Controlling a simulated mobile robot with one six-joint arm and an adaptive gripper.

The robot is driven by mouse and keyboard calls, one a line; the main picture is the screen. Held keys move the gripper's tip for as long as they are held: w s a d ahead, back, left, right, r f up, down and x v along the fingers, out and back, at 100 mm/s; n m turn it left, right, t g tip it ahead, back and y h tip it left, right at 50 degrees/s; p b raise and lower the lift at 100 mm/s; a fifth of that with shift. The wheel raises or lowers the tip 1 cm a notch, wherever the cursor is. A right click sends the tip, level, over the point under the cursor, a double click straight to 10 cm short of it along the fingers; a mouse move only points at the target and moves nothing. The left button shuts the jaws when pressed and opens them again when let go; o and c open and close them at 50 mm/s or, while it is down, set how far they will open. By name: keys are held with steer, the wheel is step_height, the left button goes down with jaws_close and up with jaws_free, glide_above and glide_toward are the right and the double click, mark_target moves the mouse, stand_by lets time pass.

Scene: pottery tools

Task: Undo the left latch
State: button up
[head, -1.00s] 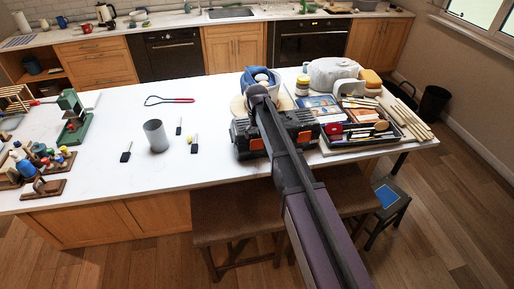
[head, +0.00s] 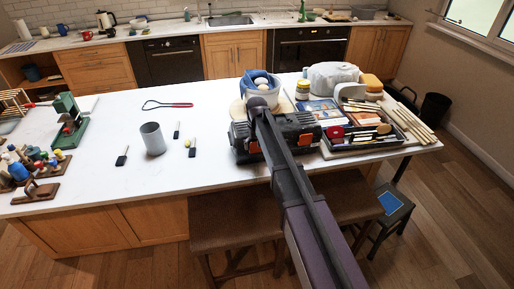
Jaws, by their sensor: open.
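A black toolbox (head: 240,133) with orange parts stands near the front edge of the white table, right of the middle. An orange piece (head: 253,147) that looks like its left latch shows on the front, just left of my arm. Another orange piece (head: 306,138) shows on the front, right of my arm. The picture is too small to tell whether either latch is fastened. My dark arm reaches up from below and crosses in front of the toolbox, hiding its middle. My gripper is hidden behind the arm, so its fingers do not show.
Brown stools (head: 231,222) stand in front.

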steer(key=shift+c, duration=0.2)
steer(key=shift+d, duration=0.1)
steer(key=c, duration=0.9)
